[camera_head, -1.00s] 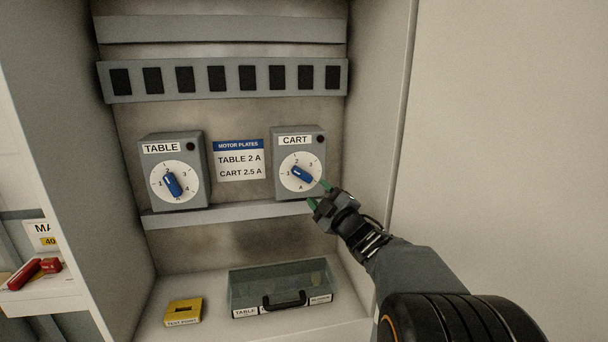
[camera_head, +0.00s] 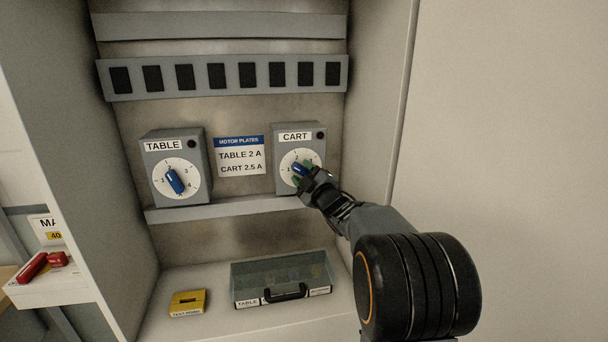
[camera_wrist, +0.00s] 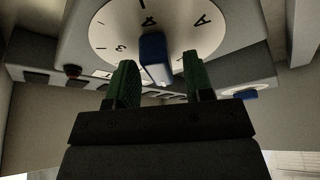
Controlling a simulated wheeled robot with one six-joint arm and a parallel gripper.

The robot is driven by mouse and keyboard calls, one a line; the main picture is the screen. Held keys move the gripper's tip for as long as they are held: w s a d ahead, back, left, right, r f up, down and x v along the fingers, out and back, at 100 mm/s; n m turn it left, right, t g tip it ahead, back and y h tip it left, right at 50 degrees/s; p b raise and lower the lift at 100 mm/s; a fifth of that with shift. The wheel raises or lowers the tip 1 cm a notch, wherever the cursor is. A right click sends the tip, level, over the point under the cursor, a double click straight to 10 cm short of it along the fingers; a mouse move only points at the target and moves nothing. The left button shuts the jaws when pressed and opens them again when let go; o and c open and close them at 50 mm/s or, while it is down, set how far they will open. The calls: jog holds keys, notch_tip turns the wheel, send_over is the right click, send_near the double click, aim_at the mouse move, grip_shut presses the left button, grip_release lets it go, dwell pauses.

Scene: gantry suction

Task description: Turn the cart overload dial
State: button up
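The cart overload dial is a blue knob (camera_head: 299,169) on a white numbered face, on a grey box labelled CART (camera_head: 283,150). My gripper (camera_head: 306,173) is at the dial face, its green fingertips on either side of the knob. In the wrist view my gripper (camera_wrist: 158,80) is open, with the blue knob (camera_wrist: 154,58) between the fingers and a gap visible on each side. The knob lies aslant, one end toward the upper left. My gripper covers the lower right of the dial face in the head view.
A similar TABLE dial box (camera_head: 150,165) stands to the left on the same ledge (camera_head: 230,209). A plate (camera_head: 240,157) between them reads TABLE 2 A, CART 2.5 A. Below are a yellow test-point block (camera_head: 188,303) and a clear-lidded case (camera_head: 282,278). The cabinet wall is close on the right.

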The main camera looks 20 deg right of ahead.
grip_shut()
jog(key=shift+a+f+m+t+h+b, duration=0.15)
jog(key=shift+m+h+b, duration=1.4)
jog(key=shift+m+b, duration=1.6)
jog(key=shift+r+m+t+h+b, duration=0.1)
jog(key=shift+m+h+b, duration=1.5)
jog(key=shift+m+b, duration=1.6)
jog(key=shift+a+f+m+t+h+b, duration=0.15)
jog(key=shift+m+h+b, duration=1.4)
jog(key=shift+m+b, duration=1.6)
jog(key=shift+d+r+m, duration=0.15)
jog(key=shift+m, duration=0.45)
jog(key=shift+o, duration=0.4)
grip_release()
